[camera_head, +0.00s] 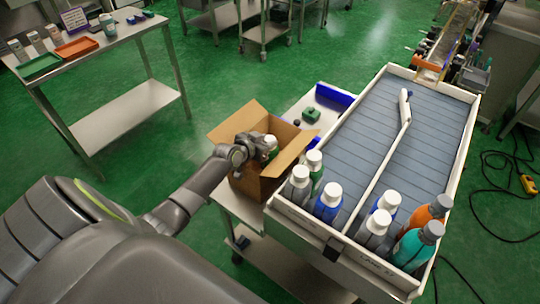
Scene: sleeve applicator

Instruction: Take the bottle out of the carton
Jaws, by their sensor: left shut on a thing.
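An open cardboard carton (257,181) stands on a metal cart with its flaps spread. A bottle with a white cap (270,141) shows at the carton's opening, with a little green below the cap. My left gripper (262,148) reaches in over the carton's left side and is shut on this bottle. The bottle's lower part is hidden by the carton and the gripper. My right gripper is not in view.
A conveyor tray (470,126) stands right of the carton, with several capped bottles (328,203) at its near end and a central divider rail. A metal table (133,30) with green and orange trays is at upper left.

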